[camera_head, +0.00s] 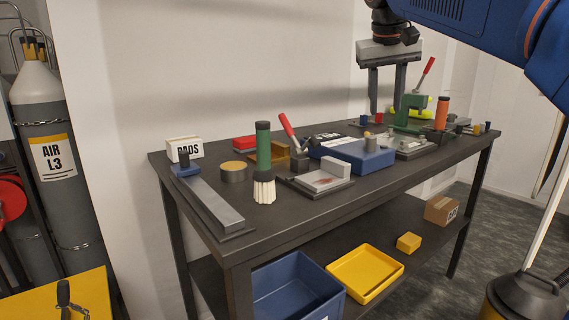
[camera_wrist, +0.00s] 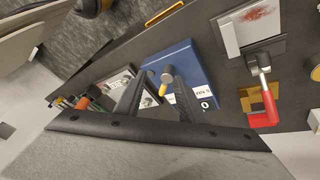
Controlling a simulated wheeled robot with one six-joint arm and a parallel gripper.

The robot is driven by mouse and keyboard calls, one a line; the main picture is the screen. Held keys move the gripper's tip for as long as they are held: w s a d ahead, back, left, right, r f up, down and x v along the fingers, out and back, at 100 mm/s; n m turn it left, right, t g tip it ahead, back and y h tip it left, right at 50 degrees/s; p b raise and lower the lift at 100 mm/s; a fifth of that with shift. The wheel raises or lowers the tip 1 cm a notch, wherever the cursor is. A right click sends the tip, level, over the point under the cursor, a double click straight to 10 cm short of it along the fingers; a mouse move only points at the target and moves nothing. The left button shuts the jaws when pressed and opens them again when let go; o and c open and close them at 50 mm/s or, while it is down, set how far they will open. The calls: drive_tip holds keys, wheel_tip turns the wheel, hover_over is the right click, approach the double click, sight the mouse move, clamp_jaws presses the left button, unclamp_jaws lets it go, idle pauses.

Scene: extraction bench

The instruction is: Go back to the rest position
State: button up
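My gripper (camera_head: 387,104) hangs fingers down above the far right part of the dark workbench (camera_head: 285,226) in the head view. Its two fingers are apart, with nothing seen between them. In the wrist view the gripper (camera_wrist: 158,88) also shows two spread dark fingers. Beyond them lies the blue box (camera_wrist: 187,62), with a small grey cylinder and a yellow-tipped piece seen in the gap. The blue box (camera_head: 352,155) stands on the bench, apart from my gripper and below it. No marker of a rest position shows.
A red-handled clamp (camera_head: 289,130), a green-handled brush (camera_head: 263,150) and a green press (camera_head: 407,110) with a raised red lever stand on the bench. An orange cylinder (camera_head: 441,113) is at right. A blue bin (camera_head: 298,288) and yellow tray (camera_head: 365,273) are below. Air above the bench's left half is clear.

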drive_tip(key=s+d+f, duration=0.1)
drive_tip(key=s+f, duration=0.9)
drive_tip(key=f, duration=0.3)
drive_tip(key=s+d+f+y, duration=0.1)
drive_tip(key=s+d+f, duration=0.1)
drive_tip(key=s+f, duration=0.8)
drive_tip(key=s+d+f+y, duration=0.1)
drive_tip(key=s+f, duration=0.9)
drive_tip(key=f, duration=0.6)
drive_tip(key=shift+s+d+n+t, duration=0.15)
drive_tip(key=shift+s+n+t, duration=0.1)
drive_tip(key=shift+n+t, duration=0.05)
